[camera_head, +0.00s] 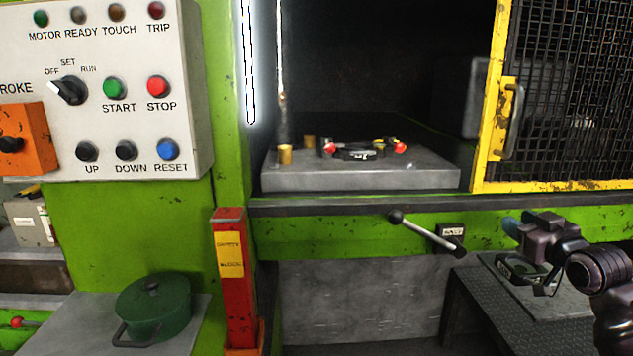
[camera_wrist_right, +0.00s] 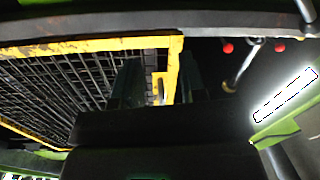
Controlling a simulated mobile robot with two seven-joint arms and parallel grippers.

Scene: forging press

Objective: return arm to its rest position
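My right gripper (camera_head: 516,226) is at the right of the head view, above a grey plate and in front of the press, below the yellow mesh guard. In the right wrist view its two dark fingers (camera_wrist_right: 158,80) stand apart, with the guard's yellow frame showing between them. Nothing shows held between them. My right arm comes in from the right edge. My left gripper and arm are not in view.
The yellow mesh guard (camera_head: 568,90) and a lever (camera_head: 425,233) are near my right gripper. A black part (camera_head: 525,268) lies on the plate below. A red post (camera_head: 233,280), green pot (camera_head: 155,308) and control panel (camera_head: 100,130) are left. The press bed (camera_head: 360,178) holds small parts.

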